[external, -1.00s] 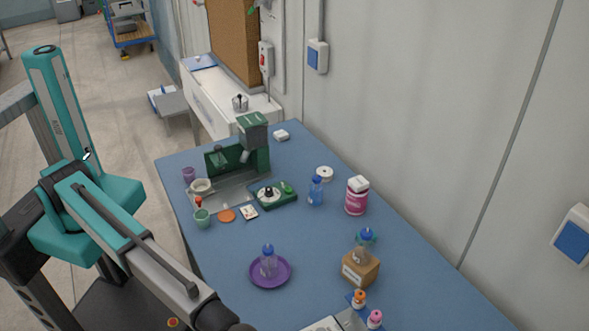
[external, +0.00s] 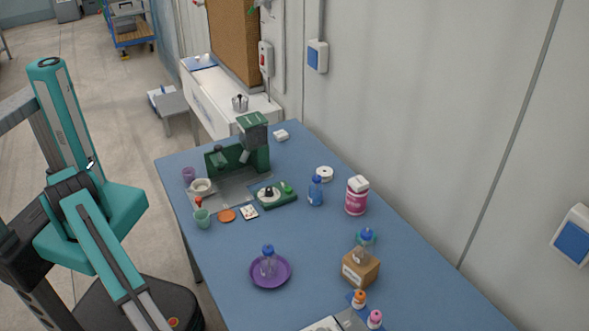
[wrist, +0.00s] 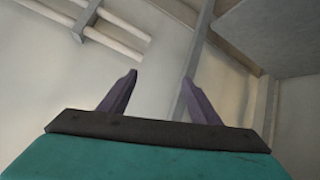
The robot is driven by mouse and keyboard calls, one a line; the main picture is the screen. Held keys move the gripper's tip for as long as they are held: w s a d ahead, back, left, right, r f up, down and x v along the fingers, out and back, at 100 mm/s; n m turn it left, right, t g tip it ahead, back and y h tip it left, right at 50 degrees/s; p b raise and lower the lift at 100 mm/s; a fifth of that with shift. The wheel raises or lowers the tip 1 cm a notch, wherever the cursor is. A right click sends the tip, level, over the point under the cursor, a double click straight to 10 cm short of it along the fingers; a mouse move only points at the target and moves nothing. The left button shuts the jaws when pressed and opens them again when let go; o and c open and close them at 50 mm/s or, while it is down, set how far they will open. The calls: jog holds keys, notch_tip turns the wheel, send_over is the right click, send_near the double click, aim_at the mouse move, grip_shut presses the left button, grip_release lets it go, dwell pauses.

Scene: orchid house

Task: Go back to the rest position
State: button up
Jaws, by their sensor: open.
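My gripper (wrist: 158,98) shows in the wrist view with its two purple-grey fingers spread apart and nothing between them. Behind the fingers are a pale wall or ceiling surface, white pipes and a grey beam. In the external view my teal and grey arm is at the left, beside the blue table (external: 320,270).
The table carries a purple plate (external: 283,281) with a small bottle (external: 268,264), a cardboard block (external: 361,272), a pink-labelled jar (external: 356,198), a blue bottle (external: 316,193) and a green device (external: 252,146). A white wall borders its right side.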

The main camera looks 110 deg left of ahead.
jog(key=s+a+f+n+g+y+p, duration=0.1)
jog(key=s+a+f+g, duration=0.1)
jog(key=s+a+f, duration=0.55)
jog(key=s+a+f+g+y+p, duration=0.2)
jog(key=s+a, duration=0.2)
jog(key=a, duration=0.6)
jog(key=s+a+f+n+g+y+p, duration=0.15)
jog(key=s+a+f, duration=0.3)
jog(key=a, duration=0.45)
jog(key=s+a+g+p, duration=0.1)
jog(key=s+a+g, duration=0.1)
jog(key=s+a, duration=0.3)
jog(key=s+a+r+n+g+y+p, duration=0.1)
jog(key=s+a+g, duration=0.2)
jog(key=s, duration=1)
jog(key=s+a+n+g+p, duration=0.1)
jog(key=s+a+g, duration=0.2)
jog(key=s+a, duration=0.5)
jog(key=shift+s+a+r+y+p, duration=0.15)
jog(key=shift+s+a+y+p, duration=0.2)
jog(key=shift+s, duration=0.35)
